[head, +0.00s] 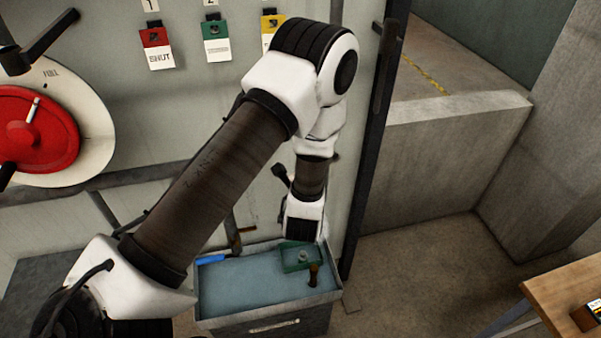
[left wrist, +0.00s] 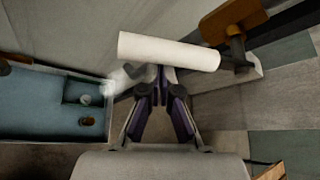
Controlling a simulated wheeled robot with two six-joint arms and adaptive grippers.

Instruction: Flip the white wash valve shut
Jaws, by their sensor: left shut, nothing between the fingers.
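A white cylinder (left wrist: 170,51), which looks like the white wash valve's handle, lies nearly level across the left wrist view, tilted slightly down to the right. My left gripper (left wrist: 160,82) is shut and empty, its fingertips at the near side of the cylinder's middle; I cannot tell whether they touch. In the head view my left arm hides the white handle and the gripper. A brown-orange handle (left wrist: 234,20) stands beyond the cylinder's right end. A pale blurred patch (left wrist: 122,78) shows left of the fingertips. My right gripper is not in view.
A blue-topped basin (head: 245,284) with a green tray (head: 300,256) stands below my wrist. A red wheel (head: 38,130) and hanging tags (head: 157,48) are on the panel. A dark post (head: 372,150) stands right of my arm. Open floor lies to the right.

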